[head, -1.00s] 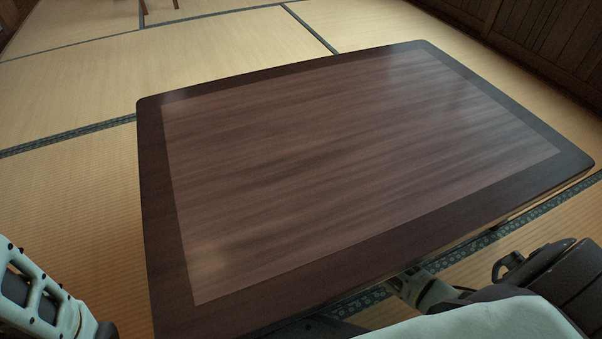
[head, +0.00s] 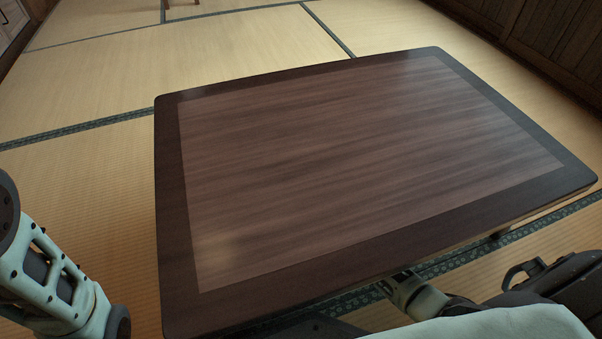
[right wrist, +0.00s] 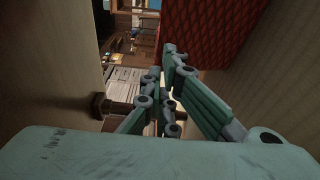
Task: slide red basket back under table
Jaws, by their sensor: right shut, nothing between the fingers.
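The dark brown low table (head: 370,180) fills the middle of the head view. The red basket (right wrist: 222,35) shows only in the right wrist view, as a red textured side at the top right. My right gripper (right wrist: 174,62) is shut and empty, with its fingertips close to the basket's lower left edge in that view. I cannot tell whether they touch it. In the head view my right arm reaches in at the table's near edge, and its gripper is hidden. My left arm shows at the left edge; its gripper is out of view.
Tatami floor (head: 90,185) lies open to the left of and beyond the table. A dark wooden wall (head: 565,45) stands at the back right. Pale surfaces flank my right gripper closely in the wrist view.

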